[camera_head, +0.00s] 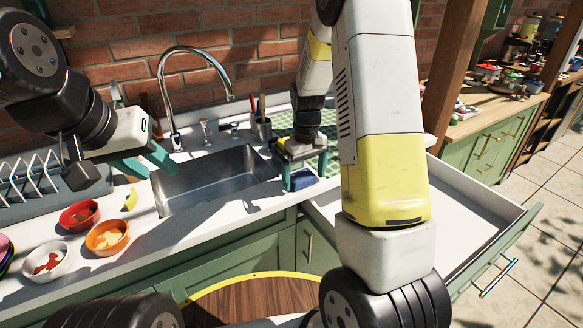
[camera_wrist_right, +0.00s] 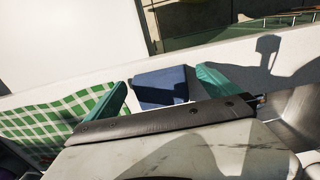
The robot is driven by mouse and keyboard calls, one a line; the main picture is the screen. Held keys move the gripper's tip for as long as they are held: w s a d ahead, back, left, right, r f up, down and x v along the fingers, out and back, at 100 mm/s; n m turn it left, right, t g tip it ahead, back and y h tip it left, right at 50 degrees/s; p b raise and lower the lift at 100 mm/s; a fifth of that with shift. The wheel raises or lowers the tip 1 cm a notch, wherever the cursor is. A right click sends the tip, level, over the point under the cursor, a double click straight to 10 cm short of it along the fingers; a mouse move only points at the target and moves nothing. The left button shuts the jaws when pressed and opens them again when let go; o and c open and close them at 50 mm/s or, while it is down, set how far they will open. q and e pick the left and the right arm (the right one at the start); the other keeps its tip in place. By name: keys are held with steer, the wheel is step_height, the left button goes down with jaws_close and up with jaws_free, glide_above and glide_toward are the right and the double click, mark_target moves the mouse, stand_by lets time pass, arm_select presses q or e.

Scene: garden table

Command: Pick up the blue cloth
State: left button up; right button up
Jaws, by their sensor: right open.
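The blue cloth (camera_head: 302,181) is a small folded block on the white counter, right of the sink and near the counter's front edge. It also shows in the right wrist view (camera_wrist_right: 160,87). My right gripper (camera_head: 304,174) points down over it, open, with one green finger on each side of the cloth. In the right wrist view the fingers (camera_wrist_right: 165,92) flank the cloth with gaps visible. Whether they reach the counter I cannot tell. My left gripper (camera_head: 157,172) is open and empty above the counter at the sink's left edge.
A green checked cloth (camera_head: 329,160) lies behind my right gripper. The sink (camera_head: 215,180) with its tap (camera_head: 173,130) is to the left. Bowls, red (camera_head: 79,215), orange (camera_head: 107,237) and white (camera_head: 48,262), stand at left. An open drawer (camera_head: 470,215) is at right.

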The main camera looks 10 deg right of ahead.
steer(key=shift+f, duration=0.3)
steer(key=c, duration=1.4)
steer(key=shift+r, duration=0.15)
